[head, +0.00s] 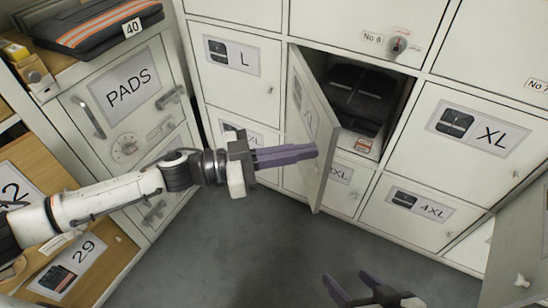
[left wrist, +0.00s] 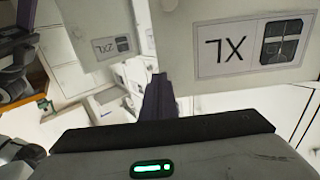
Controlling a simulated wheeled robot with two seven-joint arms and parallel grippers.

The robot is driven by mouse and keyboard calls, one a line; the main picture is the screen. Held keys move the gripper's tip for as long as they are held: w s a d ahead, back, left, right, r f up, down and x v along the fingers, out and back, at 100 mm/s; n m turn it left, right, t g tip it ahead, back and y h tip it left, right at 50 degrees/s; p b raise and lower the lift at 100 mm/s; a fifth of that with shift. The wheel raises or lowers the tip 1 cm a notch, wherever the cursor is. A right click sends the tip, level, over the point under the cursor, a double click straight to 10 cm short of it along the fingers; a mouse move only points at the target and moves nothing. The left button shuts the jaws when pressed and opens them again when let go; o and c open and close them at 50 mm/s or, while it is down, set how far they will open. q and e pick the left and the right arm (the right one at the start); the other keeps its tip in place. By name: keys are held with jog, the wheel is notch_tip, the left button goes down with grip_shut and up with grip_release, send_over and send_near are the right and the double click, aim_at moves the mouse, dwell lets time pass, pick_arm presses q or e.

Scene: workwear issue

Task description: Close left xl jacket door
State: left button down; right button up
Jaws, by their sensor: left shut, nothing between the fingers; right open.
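The left XL jacket door (head: 312,125) is swung open, hinged on its left side, with its face turned to the left. Its XL label (left wrist: 252,47) shows upside down in the left wrist view. Behind it is the open compartment (head: 393,129) with a dark folded jacket (head: 359,97) inside. My left gripper (head: 314,151) is shut and empty, its purple fingers pointing right at the outer face of the door. Whether the fingertips touch the door I cannot tell. My right gripper (head: 352,287) is open and empty, low in front of the lockers.
A second XL door (head: 461,165) is closed at the right. A closed L door (head: 231,83) and 4XL door (head: 407,224) adjoin. A PADS cabinet (head: 154,109) stands left. Another panel (head: 517,250) juts in at the right edge. The grey floor (head: 235,262) is clear.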

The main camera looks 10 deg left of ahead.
pick_arm(q)
jog(key=shift+x, duration=1.1)
